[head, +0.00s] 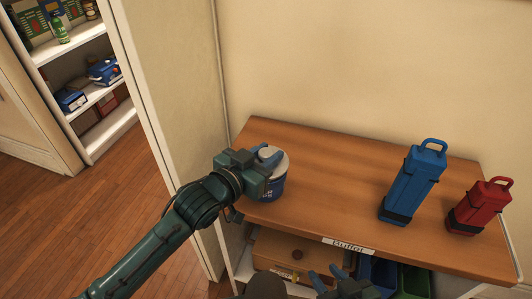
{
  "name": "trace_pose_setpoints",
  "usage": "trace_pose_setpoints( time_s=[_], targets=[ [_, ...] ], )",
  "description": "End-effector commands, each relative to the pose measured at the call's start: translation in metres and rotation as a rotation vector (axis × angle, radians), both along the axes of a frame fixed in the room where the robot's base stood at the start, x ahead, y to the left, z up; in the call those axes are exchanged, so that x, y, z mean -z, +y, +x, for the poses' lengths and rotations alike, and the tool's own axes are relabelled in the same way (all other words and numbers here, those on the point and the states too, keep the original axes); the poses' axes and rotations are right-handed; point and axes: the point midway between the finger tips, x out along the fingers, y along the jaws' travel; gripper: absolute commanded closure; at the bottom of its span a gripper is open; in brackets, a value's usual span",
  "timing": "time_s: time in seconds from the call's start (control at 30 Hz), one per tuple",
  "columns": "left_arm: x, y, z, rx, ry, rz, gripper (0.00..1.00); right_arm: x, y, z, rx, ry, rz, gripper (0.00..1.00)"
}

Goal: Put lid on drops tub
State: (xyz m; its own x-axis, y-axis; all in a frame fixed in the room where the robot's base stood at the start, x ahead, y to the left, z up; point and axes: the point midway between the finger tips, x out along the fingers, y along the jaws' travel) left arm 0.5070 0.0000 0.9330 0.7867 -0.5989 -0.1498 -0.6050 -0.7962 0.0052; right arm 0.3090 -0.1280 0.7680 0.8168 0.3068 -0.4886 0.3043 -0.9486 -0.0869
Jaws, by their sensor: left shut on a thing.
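The drops tub (274,189) is a blue round tub with white print, upright near the left end of the wooden shelf top. A pale grey-white round lid (281,163) shows at its top. My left gripper (269,156) comes in from the left with blue fingers over the lid and is shut on it. The lid looks level with the tub's rim, but I cannot tell whether it is seated or just above. The gripper hides the tub's left side. My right gripper (338,279) is at the bottom edge, empty, its fingers apart.
A tall blue case (413,185) and a smaller red case (479,207) stand on the right of the shelf top (325,190). The middle is clear. A label (348,247) is on the front edge. Below are a wooden drawer box (285,250) and a green bin (413,281).

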Motion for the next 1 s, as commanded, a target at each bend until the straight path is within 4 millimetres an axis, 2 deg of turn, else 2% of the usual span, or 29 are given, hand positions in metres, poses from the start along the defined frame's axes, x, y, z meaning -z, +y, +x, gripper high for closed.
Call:
trace_pose_setpoints(
  time_s=[1.0],
  targets=[
    [0.015,0.0,0.0,0.0,-0.001,-0.001,1.0,0.009,0.001,-0.001,-0.003,0.002,0.0,0.64]
  ],
)
